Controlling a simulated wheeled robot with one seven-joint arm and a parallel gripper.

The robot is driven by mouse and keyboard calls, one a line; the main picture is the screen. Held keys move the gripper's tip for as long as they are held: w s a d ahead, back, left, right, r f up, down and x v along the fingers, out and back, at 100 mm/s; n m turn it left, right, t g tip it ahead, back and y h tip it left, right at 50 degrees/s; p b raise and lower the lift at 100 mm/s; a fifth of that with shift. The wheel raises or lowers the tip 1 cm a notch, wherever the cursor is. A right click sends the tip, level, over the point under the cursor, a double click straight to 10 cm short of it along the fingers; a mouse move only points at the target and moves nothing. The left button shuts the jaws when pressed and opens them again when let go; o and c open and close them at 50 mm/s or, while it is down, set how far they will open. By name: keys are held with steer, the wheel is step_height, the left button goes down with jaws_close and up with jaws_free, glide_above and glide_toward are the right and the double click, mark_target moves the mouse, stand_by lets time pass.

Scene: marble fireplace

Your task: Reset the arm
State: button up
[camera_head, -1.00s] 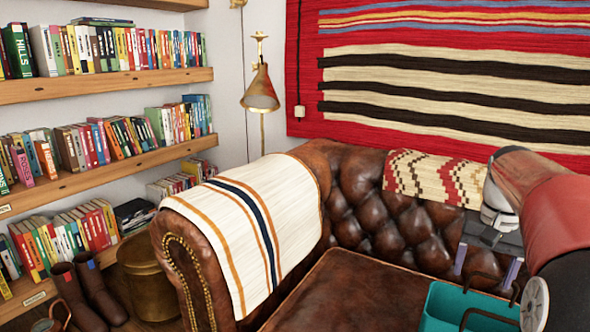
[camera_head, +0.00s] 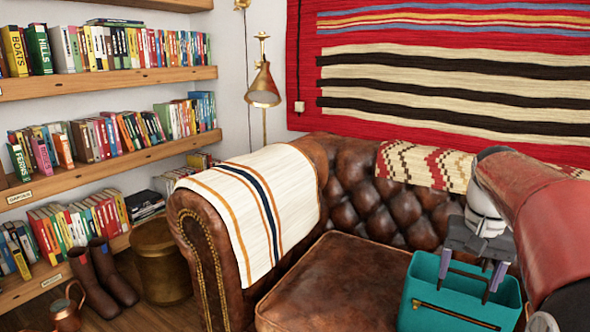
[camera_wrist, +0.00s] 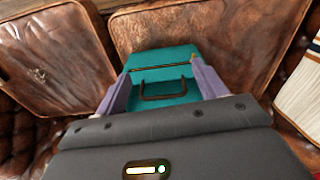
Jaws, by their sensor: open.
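My gripper (camera_head: 468,276) is at the lower right of the head view, pointing down with its two purple fingers apart and nothing between them that I can see held. My red and black arm covers the right edge of that view. In the wrist view my gripper (camera_wrist: 160,82) shows its fingers spread on either side of a teal case (camera_wrist: 150,62) with a dark handle. The teal case (camera_head: 425,290) also shows in the head view, behind and below the fingers. I cannot tell whether the fingers touch it.
A brown leather sofa (camera_head: 345,215) stands under and around the case, with a striped blanket (camera_head: 235,200) over its arm. A brass lamp (camera_head: 263,90), bookshelves (camera_head: 110,165), boots (camera_head: 110,270), a brass bin (camera_head: 160,265) and a copper jug (camera_head: 67,312) are to the left.

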steer(key=s+a+f+n+t+b, duration=0.2)
steer(key=s+a+f, duration=0.3)
steer(key=s+a, duration=0.3)
steer(key=s+a+f+n+t+b, duration=0.2)
steer(key=s+a+f+n+t, duration=0.1)
steer(key=s+a+f, duration=0.3)
steer(key=shift+s+a, duration=1.25)
steer(key=shift+a, duration=0.2)
steer(key=shift+r, duration=0.1)
